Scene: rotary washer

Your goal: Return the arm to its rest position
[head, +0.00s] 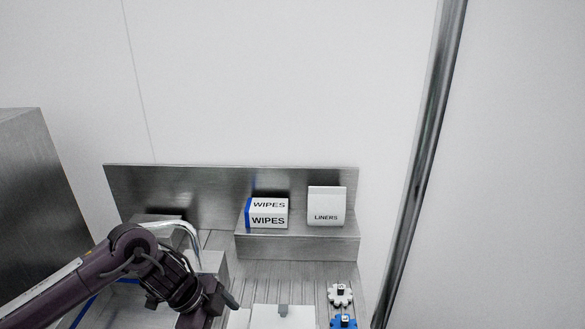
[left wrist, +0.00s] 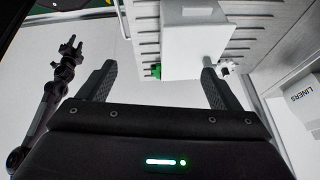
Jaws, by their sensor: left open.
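My left arm comes in from the left in the head view, its gripper (head: 222,303) low over the ribbed metal counter, left of a white box (head: 283,318). In the left wrist view the left gripper (left wrist: 157,78) has its two fingers wide apart. Nothing is gripped between them. The white box (left wrist: 190,40) shows beyond the fingers, apart from them as far as I can tell. A dark arm with a pronged end (left wrist: 70,48), which looks like my right arm, stands at the left of that view; its jaw state is unclear.
A wipes box (head: 268,214) and a liners box (head: 326,207) stand on a raised metal ledge (head: 300,247). A curved faucet (head: 185,231) is behind my left arm. A white gear (head: 340,294) and a blue gear (head: 344,322) lie right. A metal pole (head: 420,170) rises right.

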